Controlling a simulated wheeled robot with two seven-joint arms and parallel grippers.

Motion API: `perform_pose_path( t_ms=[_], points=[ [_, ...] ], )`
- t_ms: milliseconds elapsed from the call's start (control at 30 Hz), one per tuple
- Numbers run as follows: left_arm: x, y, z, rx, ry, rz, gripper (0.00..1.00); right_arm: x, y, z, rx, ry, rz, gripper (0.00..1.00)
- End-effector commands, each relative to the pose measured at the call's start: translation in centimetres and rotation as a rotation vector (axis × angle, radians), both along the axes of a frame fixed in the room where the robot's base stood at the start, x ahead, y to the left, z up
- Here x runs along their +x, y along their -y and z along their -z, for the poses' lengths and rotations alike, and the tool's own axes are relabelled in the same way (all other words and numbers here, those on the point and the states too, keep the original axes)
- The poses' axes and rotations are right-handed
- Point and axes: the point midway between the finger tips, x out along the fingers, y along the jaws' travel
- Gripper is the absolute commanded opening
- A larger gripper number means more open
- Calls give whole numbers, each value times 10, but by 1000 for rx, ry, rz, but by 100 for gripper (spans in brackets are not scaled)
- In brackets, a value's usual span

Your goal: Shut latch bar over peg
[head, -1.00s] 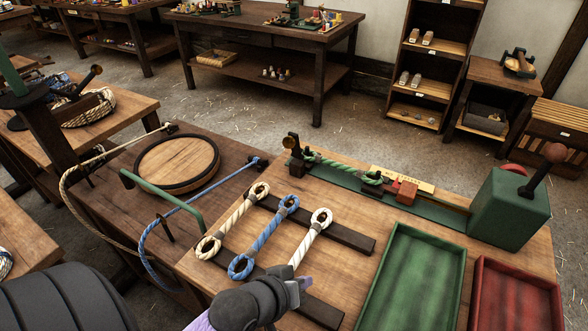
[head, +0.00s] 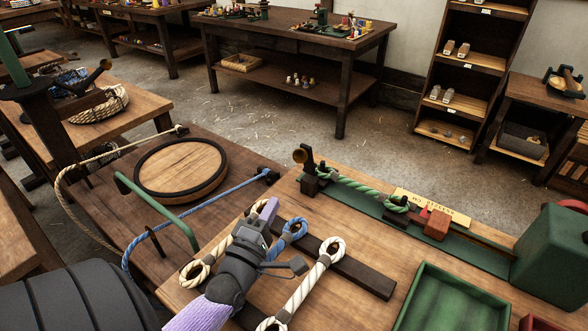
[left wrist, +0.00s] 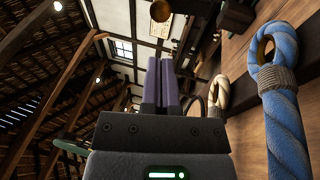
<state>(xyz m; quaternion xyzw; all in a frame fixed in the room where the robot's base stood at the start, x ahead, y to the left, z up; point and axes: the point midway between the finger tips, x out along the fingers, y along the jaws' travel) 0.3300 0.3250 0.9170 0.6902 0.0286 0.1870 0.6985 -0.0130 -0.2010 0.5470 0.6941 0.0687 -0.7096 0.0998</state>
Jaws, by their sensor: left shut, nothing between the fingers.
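The latch bar (head: 306,163), dark with a round brass knob on its end, stands raised at the left end of the green tester bed in the head view. The green rope's left end (head: 325,173) lies at the fixture beside it. The peg is too small or covered to make out there. My left gripper (head: 268,208) is over the rope samples, below and left of the latch, apart from it. Its purple fingers (left wrist: 161,62) are shut and empty in the left wrist view. A brass knob (left wrist: 160,10) shows beyond the fingertips. My right gripper is not in view.
Blue rope (head: 292,230) and white ropes (head: 312,280) with eyes lie on dark rails under and beside my left arm. A green tray (head: 455,300) is in front.

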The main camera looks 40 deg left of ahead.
Motion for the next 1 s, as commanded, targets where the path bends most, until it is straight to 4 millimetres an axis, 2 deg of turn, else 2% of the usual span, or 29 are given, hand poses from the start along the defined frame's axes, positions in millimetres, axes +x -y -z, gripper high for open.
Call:
perform_pose_path(
  t_ms=[167,400,600,733,1000],
  points=[
    [14,-4,-3,2,2,1,0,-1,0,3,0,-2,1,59],
    [59,-18,-12,3,2,0,0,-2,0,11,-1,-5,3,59],
    [86,-27,-19,3,-1,1,0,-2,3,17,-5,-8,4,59],
    [92,-29,-21,2,-3,2,0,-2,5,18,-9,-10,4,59],
    [93,-29,-22,2,-3,2,0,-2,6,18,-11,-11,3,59]
  ],
)
